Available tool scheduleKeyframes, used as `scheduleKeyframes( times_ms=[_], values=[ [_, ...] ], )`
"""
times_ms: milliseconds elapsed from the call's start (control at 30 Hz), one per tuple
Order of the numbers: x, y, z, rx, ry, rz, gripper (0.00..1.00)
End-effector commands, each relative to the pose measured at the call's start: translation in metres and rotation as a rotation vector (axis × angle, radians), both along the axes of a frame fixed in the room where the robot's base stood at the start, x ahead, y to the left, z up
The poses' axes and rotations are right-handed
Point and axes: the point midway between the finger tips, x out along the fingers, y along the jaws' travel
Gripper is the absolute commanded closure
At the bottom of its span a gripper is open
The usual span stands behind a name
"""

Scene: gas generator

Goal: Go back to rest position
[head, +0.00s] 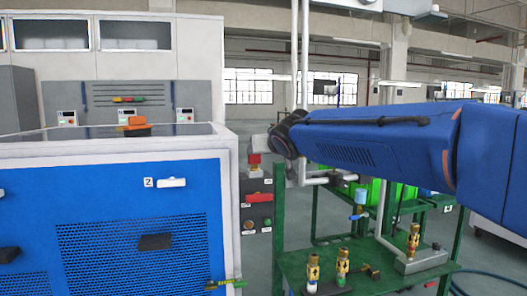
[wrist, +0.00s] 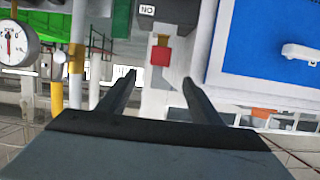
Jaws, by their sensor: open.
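My gripper (wrist: 158,80) shows in the wrist view as two dark fingers, spread apart with nothing between them. In that upside-down view, a red and yellow part (wrist: 160,52) on a pale post lies beyond the gap, apart from the fingers as far as I can tell. In the head view my blue arm reaches in from the right. Its dark wrist end is near the control post by the blue cabinet. The fingers cannot be made out there.
The blue and white cabinet (head: 130,225) fills the left. A control post (head: 257,200) with red buttons stands beside it. A green bench (head: 370,270) with several brass valves (head: 342,262) is below my arm. A gauge (wrist: 17,43) shows left in the wrist view.

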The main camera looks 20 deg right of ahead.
Motion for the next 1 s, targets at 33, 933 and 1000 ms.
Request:
scheduleKeyframes(
  times_ms=[33,933,1000],
  values=[
    [0.000,0.000,0.000,0.000,0.000,0.000,0.41],
    [-0.303,-0.079,-0.263,-0.036,0.660,-0.080,0.41],
    [-0.332,-0.078,-0.287,-0.028,0.718,-0.064,0.41]
  ],
)
